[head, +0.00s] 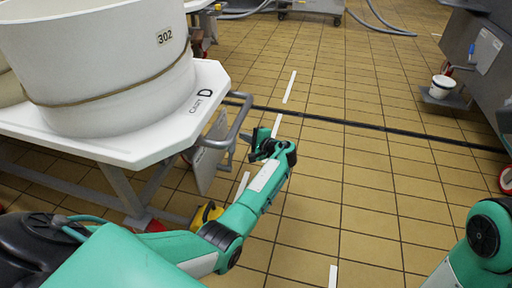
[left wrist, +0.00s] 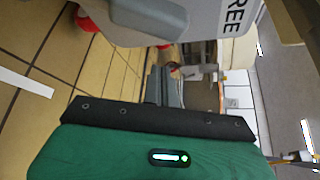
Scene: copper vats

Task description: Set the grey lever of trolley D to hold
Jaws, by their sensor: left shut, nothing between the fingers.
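Trolley D (head: 165,140) stands at the left of the head view, its white top marked "CART D". A grey tubular handle (head: 240,115) sticks out from its right end. Below it hangs a pale plate (head: 207,158), seen edge-on; in the left wrist view a white plate (left wrist: 225,20) reads "FREE". A grey part (head: 229,155) beside the plate may be the lever; its setting cannot be told. My left gripper (head: 257,148) is shut and empty, just right of the handle and plate; its grey fingers (left wrist: 165,88) show in the wrist view. My right gripper is out of view.
A white vat (head: 110,75) marked 302 stands on the trolley. A yellow and black part (head: 207,213) is low by the trolley's foot. A grey machine (head: 480,60) and a small white bucket (head: 441,86) stand at the far right.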

